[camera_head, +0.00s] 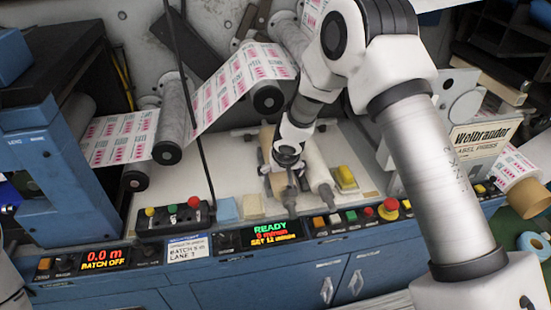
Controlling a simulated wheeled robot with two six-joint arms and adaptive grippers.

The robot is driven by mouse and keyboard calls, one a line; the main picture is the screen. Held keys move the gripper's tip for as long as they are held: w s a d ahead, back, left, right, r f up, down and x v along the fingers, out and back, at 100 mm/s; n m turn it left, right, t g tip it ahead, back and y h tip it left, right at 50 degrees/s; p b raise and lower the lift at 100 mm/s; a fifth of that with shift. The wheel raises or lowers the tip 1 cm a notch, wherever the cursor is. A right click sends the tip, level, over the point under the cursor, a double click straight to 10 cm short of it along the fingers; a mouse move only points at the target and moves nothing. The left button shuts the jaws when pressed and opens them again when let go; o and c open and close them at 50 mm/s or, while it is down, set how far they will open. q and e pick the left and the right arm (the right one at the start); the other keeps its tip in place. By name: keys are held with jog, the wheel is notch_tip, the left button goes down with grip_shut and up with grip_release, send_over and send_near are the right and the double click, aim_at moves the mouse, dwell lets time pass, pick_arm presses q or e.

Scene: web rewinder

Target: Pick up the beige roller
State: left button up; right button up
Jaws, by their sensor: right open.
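A beige roller (266,141) lies on the pale worktop in the middle of the head camera view, pointing toward the front edge. Much of it is hidden behind my right gripper (284,182). The right gripper points down over the rollers, with its jaws open. Whether its fingers touch the beige roller cannot be told. A whitish roller (317,168) with a dark grey shaft end lies close beside it on the right. My left gripper is not in view.
A control panel with a lit READY display (271,231) and a red stop button (389,207) runs along the front edge. A yellow block (346,177) stands right of the rollers. The printed web (216,97) hangs behind. The worktop left of the rollers is mostly clear.

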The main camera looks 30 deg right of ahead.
jog(key=shift+x, duration=1.05)
jog(key=shift+s+r, duration=0.1)
jog(key=shift+r, duration=0.15)
jog(key=shift+c, duration=0.7)
jog(key=c, duration=1.7)
jog(key=shift+r, duration=0.1)
grip_shut()
jog(key=shift+r, duration=0.1)
